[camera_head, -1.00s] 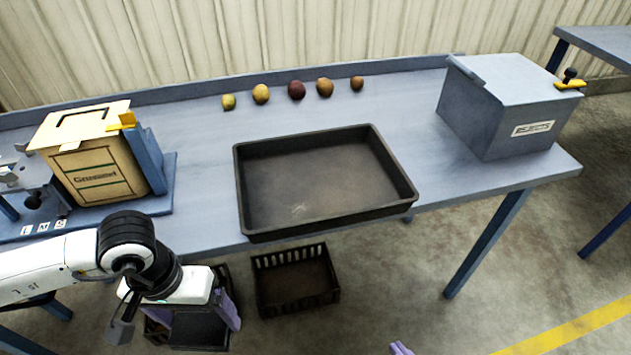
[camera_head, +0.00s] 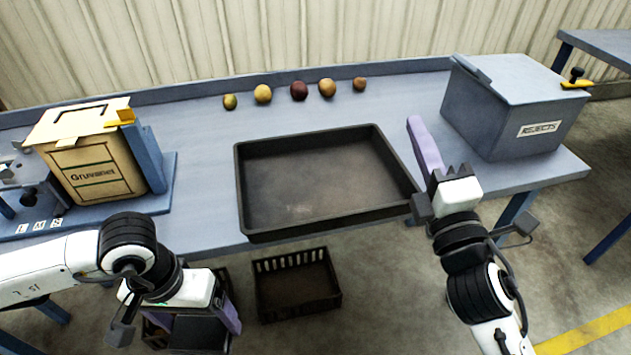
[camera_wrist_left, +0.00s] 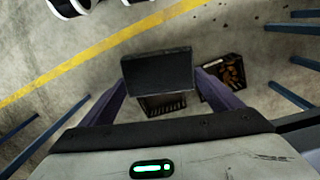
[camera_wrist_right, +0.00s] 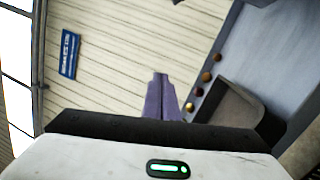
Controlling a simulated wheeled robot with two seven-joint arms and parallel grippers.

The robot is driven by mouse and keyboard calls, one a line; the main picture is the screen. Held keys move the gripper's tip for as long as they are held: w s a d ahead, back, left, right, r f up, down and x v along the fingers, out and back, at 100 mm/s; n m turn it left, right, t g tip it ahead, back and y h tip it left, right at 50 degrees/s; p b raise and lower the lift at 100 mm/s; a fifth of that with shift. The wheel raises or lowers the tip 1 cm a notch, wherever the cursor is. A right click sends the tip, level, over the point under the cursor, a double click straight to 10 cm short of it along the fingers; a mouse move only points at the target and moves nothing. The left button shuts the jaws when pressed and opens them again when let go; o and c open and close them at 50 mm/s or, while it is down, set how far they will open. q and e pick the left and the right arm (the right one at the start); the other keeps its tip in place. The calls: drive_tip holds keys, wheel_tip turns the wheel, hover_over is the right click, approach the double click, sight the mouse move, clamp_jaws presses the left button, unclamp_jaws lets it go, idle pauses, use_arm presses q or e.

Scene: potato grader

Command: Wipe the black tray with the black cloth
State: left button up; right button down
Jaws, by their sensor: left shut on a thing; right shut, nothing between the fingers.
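The black tray (camera_head: 330,222) lies on the blue-grey table, empty, with a small pale smudge near its front inside. It also shows at the right of the right wrist view (camera_wrist_right: 232,98). My left gripper (camera_head: 200,325) hangs low in front of the table, left of the tray. It is shut on a flat dark piece, which looks like the black cloth (camera_wrist_left: 158,72), between its purple fingers in the left wrist view. My right gripper (camera_head: 414,122) is shut and empty, its purple fingers over the table just right of the tray; its closed fingers also show in the right wrist view (camera_wrist_right: 160,85).
Several potatoes (camera_head: 299,91) stand in a row behind the tray. A grey rejects box (camera_head: 500,115) is close to the right gripper. A cardboard box (camera_head: 95,170) stands left. A black crate (camera_head: 297,285) is on the floor below the tray.

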use_arm(q)
drive_tip(key=shift+f, duration=0.15)
use_arm(e)
drive_tip(key=s+a+r+n+g+y, duration=0.1)
drive_tip(key=a+r+n+g+y, duration=0.2)
drive_tip(key=a+r+n+y, duration=0.55)
drive_tip(key=s+a+r+n+g+y, duration=0.2)
drive_tip(key=a+n+y, duration=0.35)
drive_tip(key=n, duration=0.85)
drive_tip(key=s+a+n+g+y, duration=0.1)
drive_tip(key=a+n+g+y, duration=0.25)
drive_tip(key=n, duration=0.35)
use_arm(q)
drive_tip(key=shift+f, duration=0.1)
drive_tip(key=shift+s, duration=0.1)
drive_tip(key=shift+f, duration=0.2)
use_arm(e)
drive_tip(key=n+g+h, duration=0.7)
drive_tip(key=n+h, duration=1.2)
drive_tip(key=n, duration=0.5)
hover_over(396, 187)
wheel_tip(396, 187, down, 14)
use_arm(q)
drive_tip(key=shift+f+b, duration=0.15)
drive_tip(key=shift+b, duration=0.15)
drive_tip(key=shift+f+b, duration=1.5)
use_arm(e)
drive_tip(key=shift+m+t, duration=0.25)
drive_tip(key=shift+f, duration=2.55)
